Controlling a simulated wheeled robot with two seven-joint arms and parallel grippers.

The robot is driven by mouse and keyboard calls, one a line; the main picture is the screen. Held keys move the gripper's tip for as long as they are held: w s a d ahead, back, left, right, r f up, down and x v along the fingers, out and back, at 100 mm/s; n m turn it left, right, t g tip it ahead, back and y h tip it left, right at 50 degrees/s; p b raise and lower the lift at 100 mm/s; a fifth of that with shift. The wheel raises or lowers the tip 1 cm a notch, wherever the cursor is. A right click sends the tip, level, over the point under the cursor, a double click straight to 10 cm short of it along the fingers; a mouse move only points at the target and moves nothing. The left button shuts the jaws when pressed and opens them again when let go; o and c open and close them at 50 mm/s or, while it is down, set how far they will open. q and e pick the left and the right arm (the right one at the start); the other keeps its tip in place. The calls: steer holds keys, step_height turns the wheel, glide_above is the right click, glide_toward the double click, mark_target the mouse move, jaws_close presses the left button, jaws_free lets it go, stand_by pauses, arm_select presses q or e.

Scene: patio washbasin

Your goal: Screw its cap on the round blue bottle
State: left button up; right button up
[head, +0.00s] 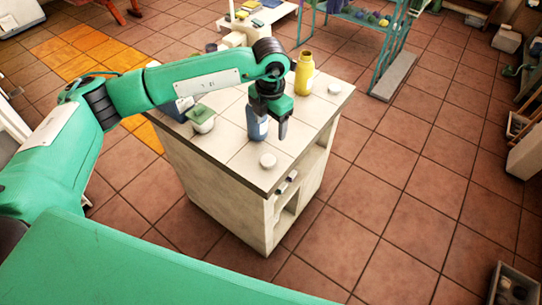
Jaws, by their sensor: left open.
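The round blue bottle (257,128) stands upright on the tiled top of the washbasin counter, its upper part hidden by my left gripper (273,131). The gripper points down and is open, with one finger just right of the bottle; whether the fingers touch it I cannot tell. A round white cap (268,160) lies on the tiles near the counter's front corner, in front of the bottle. A second white cap (335,88) lies near the right corner, beside a yellow bottle (304,76). My right gripper is out of view.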

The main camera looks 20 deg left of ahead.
arm_select(q)
steer(key=p, duration=0.2)
glide_above(268, 160)
steer(key=f, duration=0.8)
steer(key=shift+w+d+f, duration=0.2)
steer(key=shift+w+f, duration=0.15)
steer(key=shift+w, duration=0.05)
steer(key=shift+f, duration=0.15)
steer(key=f, duration=0.1)
steer(key=f+p, duration=0.1)
steer(key=f, duration=0.1)
steer(key=s+f+p, duration=0.1)
steer(key=shift+a+f, duration=0.15)
steer(key=shift+a, duration=0.1)
steer(key=shift+w+f, duration=0.15)
steer(key=shift+f, duration=0.15)
